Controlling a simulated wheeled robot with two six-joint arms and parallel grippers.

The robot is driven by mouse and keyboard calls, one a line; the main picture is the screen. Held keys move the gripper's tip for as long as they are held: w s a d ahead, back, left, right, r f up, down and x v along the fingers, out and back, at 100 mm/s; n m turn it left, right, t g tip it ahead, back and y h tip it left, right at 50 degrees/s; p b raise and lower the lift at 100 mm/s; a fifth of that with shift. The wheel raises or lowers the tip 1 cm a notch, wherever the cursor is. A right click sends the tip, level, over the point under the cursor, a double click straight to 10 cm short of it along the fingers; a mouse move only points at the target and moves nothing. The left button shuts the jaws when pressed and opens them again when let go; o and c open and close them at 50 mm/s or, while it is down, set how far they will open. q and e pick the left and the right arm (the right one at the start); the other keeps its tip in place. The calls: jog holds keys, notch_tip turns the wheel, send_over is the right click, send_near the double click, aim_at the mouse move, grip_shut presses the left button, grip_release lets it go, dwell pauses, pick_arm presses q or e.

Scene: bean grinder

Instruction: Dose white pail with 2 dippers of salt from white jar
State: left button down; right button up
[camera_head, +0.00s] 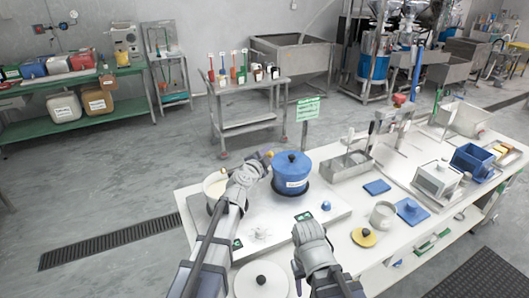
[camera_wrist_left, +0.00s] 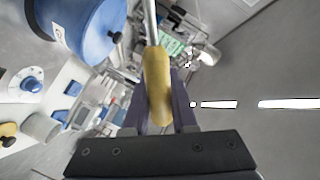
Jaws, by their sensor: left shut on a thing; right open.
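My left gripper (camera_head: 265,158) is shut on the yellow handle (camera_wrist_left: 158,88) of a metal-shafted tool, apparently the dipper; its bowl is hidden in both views. The white jar (camera_head: 214,187) stands open at the table's left end, partly behind my left arm, with pale contents at its top. My left gripper is to its upper right, close to the blue pot. A small white pail (camera_head: 382,215) stands right of centre; it also shows in the left wrist view (camera_wrist_left: 42,128). My right gripper (camera_head: 316,268) is open low over the front of the table, its fingertips partly hidden.
The lidded blue pot (camera_head: 290,174) stands beside my left gripper. A white lid (camera_head: 262,281) lies near the front edge. A metal caddy (camera_head: 346,163) stands behind.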

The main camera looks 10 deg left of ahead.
pick_arm(q)
jog(key=shift+s+d+f+m+y+b, duration=0.15)
jog(key=shift+d+f+m+b, duration=0.25)
jog(key=shift+f+b, duration=0.3)
jog(key=shift+d+f+m+y+b, duration=0.25)
jog(key=shift+f+m+b, duration=0.25)
jog(key=shift+f, duration=0.3)
jog(key=shift+s+d+f+m+y+b, duration=0.1)
jog(key=shift+d+f+m+b, duration=0.3)
jog(key=shift+f+b, duration=0.3)
pick_arm(e)
jog(key=shift+f, duration=2.1)
